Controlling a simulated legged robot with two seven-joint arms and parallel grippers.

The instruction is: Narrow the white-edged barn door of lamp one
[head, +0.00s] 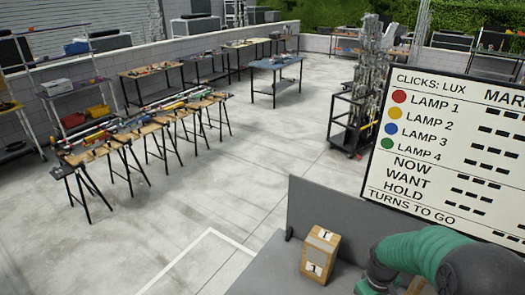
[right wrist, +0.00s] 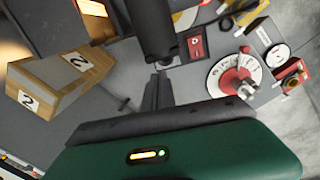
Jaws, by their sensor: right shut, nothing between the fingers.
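No white-edged barn door can be made out in either view, and I cannot tell which part belongs to lamp one. A wooden block marked 1 (head: 320,255) stands on the grey bench in the head view. My right gripper (right wrist: 157,93) shows as narrow dark fingers in the right wrist view, shut and empty, above the grey surface. A dark cylinder (right wrist: 150,30) stands just beyond the fingers; I cannot tell what it is. My green right arm is at the lower right of the head view, its fingers hidden there. My left gripper is out of view.
A wooden block marked 2 (right wrist: 62,78) lies left of the fingers. A round white dial with a red knob (right wrist: 236,78) and small red devices are on the right. A sign board (head: 445,155) lists lamps. Trestles with rods (head: 140,125) stand on open concrete.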

